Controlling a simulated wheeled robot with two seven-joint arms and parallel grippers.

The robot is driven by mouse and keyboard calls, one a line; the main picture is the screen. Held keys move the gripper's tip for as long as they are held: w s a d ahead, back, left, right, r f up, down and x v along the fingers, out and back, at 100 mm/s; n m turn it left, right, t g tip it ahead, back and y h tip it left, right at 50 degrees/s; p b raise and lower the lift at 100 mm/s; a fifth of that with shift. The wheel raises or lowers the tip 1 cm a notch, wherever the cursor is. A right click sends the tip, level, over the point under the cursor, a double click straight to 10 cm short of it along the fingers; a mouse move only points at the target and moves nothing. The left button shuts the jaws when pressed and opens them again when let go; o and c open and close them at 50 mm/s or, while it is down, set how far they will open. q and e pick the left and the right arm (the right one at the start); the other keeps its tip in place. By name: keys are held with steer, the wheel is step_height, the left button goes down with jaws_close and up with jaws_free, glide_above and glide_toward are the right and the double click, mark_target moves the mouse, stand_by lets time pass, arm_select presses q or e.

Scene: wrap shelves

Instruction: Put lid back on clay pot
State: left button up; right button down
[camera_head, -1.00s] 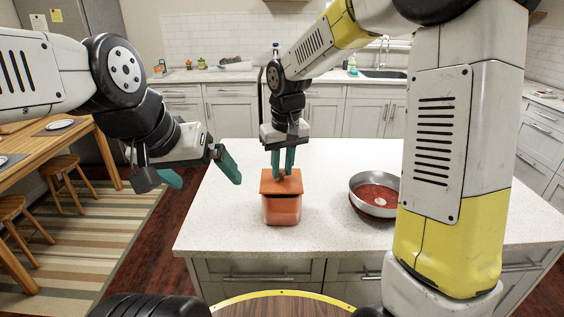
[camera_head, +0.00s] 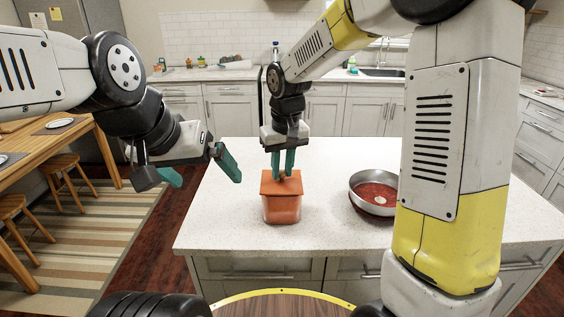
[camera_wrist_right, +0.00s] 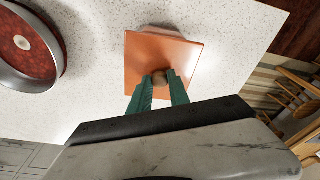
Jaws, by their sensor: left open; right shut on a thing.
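The clay pot (camera_head: 282,208) is a square orange pot standing upright on the white island counter. Its flat square orange lid (camera_head: 268,186) sits over the pot's top, and no clear gap shows between them. In the right wrist view the lid (camera_wrist_right: 146,52) covers the pot, with a round brown knob (camera_wrist_right: 160,77) on it. My right gripper (camera_head: 283,176) points straight down from above and is shut on the knob; its fingers also show in the right wrist view (camera_wrist_right: 163,88). My left gripper (camera_head: 205,175) is open and empty, left of the pot and apart from it.
The counter left of the pot is clear. A wooden table (camera_head: 50,145) with stools is at the far left.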

stand_by(0.3)
steer(key=c, duration=0.7)
jaws_free()
steer(key=shift+o, duration=0.2)
steer(key=shift+r, duration=3.5)
steer(key=shift+c, duration=0.2)
jaws_close()
